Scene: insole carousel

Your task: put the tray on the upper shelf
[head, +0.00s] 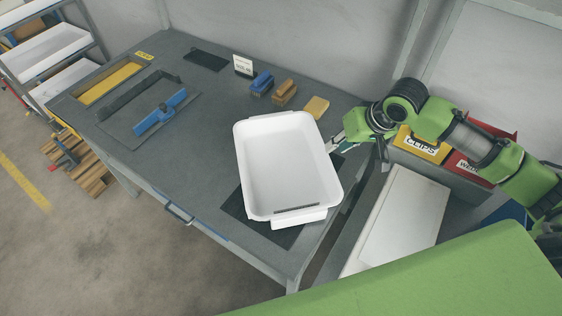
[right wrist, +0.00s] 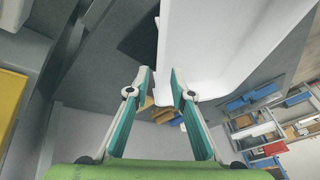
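The white, empty tray (head: 284,168) sits at the right end of the grey workbench, over a black mat (head: 240,212). My right gripper (head: 335,143) is at the tray's right side. In the right wrist view the fingers (right wrist: 162,78) are apart. The tray's white side wall (right wrist: 215,45) reaches between them, with a gap showing on the left; contact is not clear. A grey shelf rack (head: 90,27) stands at the far upper left, with white trays on its levels; its top is cut off. My left gripper is not in view.
The workbench (head: 205,150) also holds a blue-handled tool (head: 160,112), a yellow inset (head: 108,82), two brushes, a yellow block (head: 317,106) and a small sign (head: 243,65). Yellow and red bins (head: 425,147) stand right of my gripper. A wooden pallet (head: 85,170) lies on the floor near the rack.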

